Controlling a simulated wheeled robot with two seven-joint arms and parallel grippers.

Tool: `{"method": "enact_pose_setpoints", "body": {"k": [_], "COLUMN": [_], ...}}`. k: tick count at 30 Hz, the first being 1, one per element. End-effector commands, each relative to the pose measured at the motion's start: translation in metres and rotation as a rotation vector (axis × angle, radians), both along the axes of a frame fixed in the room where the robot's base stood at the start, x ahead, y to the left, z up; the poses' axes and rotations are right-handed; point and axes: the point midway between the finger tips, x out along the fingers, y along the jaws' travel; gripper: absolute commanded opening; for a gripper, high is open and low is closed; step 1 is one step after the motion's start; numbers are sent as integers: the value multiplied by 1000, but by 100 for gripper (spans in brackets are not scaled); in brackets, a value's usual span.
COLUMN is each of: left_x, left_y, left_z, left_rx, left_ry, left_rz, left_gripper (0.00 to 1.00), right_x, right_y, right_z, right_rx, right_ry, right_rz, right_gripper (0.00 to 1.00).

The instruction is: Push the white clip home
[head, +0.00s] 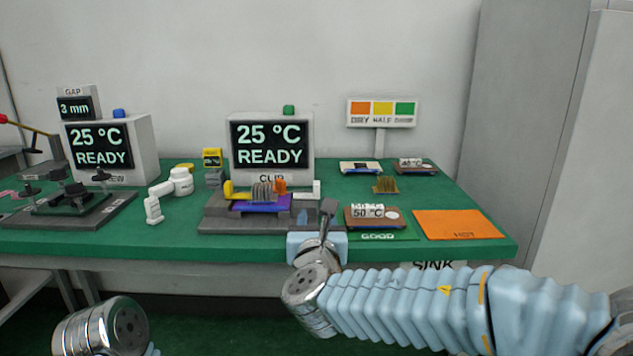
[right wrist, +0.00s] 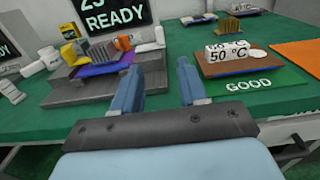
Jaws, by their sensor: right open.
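The clip fixture (head: 225,224) is a grey stepped block on the green table, below the middle screen. It bears a purple board (head: 262,207) with a finned grey heat sink (head: 262,192). A yellow piece (head: 228,190) is at its left end, an orange piece (head: 280,186) beside the fins. A small white piece (head: 316,188), likely the white clip, is at the right end; it also shows in the right wrist view (right wrist: 159,35). I cannot tell how far it is seated. My right gripper (right wrist: 158,78) is open and empty, in front of the fixture's right end. My left gripper is out of view.
The middle screen (head: 270,143) reads 25 °C READY.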

Motion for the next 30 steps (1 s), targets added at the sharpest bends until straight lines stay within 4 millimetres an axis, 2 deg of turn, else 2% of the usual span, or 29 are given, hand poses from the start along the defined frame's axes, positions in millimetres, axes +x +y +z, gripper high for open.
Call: {"method": "enact_pose_setpoints", "body": {"k": [4, 8, 15, 21, 25, 30], "left_x": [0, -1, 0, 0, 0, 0], "left_y": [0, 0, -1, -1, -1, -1], "left_z": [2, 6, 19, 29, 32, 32], "left_rx": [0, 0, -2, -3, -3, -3], "left_ry": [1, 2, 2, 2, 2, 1], "left_rz": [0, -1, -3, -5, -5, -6], "left_gripper": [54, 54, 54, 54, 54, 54], "right_x": [5, 24, 80, 118, 132, 138], "right_y": [1, 0, 1, 0, 1, 1], "right_z": [4, 5, 5, 4, 4, 3], "right_rx": [-4, -3, -3, -2, -2, -3], "right_ry": [-11, -9, -7, -7, -9, -8], "right_rz": [1, -1, -1, 0, 1, 2], "right_gripper": [43, 43, 43, 43, 43, 43]}}
